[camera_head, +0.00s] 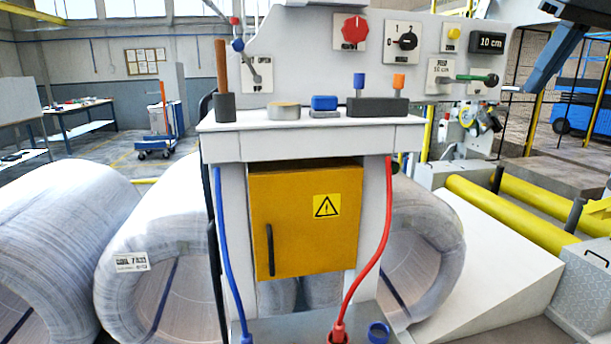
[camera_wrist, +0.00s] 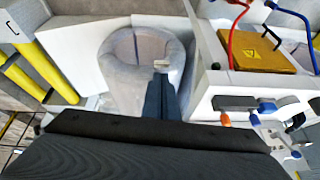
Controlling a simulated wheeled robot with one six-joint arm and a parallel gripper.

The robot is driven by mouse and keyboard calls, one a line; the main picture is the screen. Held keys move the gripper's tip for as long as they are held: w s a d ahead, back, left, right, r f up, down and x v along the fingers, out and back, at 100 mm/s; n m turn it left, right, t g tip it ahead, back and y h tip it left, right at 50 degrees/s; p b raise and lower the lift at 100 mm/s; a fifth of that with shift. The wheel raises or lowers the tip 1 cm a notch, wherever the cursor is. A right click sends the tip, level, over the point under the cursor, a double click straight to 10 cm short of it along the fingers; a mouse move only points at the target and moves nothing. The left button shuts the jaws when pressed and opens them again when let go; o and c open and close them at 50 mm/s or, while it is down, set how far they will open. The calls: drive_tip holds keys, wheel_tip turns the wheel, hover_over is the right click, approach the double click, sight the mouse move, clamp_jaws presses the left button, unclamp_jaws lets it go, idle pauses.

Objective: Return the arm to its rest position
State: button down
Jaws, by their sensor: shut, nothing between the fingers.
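My gripper (camera_wrist: 162,66) shows in the wrist view as slim dark fingers, shut and empty, in front of a wrapped coil (camera_wrist: 118,60). In the head view my blue-grey arm (camera_head: 553,62) enters from the top right. Its tip is close to the green-handled lever (camera_head: 485,79) on the control panel (camera_head: 299,50). I cannot tell from this view whether they touch. The white console (camera_head: 225,142) stands in the middle, with its yellow door (camera_head: 287,235) closed.
Wrapped coils (camera_head: 62,225) lie at the left and behind the console. Yellow rollers (camera_head: 520,215) and a white ramp (camera_head: 485,265) are at the right. A red hose (camera_head: 387,215) and a blue hose (camera_head: 225,245) hang at the console's front. A blue ring (camera_head: 378,332) lies below.

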drive_tip(key=w+a+f, duration=0.1)
drive_tip(key=a+f, duration=0.1)
drive_tip(key=f, duration=0.3)
drive_tip(key=w+a+f+m+g, duration=0.1)
drive_tip(key=a+f, duration=0.1)
drive_tip(key=f, duration=0.3)
drive_tip(key=w+a+f, duration=0.1)
drive_tip(key=a+f, duration=0.2)
drive_tip(key=f, duration=0.3)
drive_tip(key=s+a+f+g, duration=0.1)
drive_tip(key=s+a+f, duration=0.4)
drive_tip(key=f, duration=0.4)
drive_tip(key=s+a+f, duration=0.5)
drive_tip(key=f, duration=0.5)
drive_tip(key=s+a+f+g+h, duration=0.1)
drive_tip(key=s+a+f, duration=0.4)
drive_tip(key=f, duration=0.4)
drive_tip(key=shift+a+f+g, duration=0.3)
drive_tip(key=shift+a, duration=0.3)
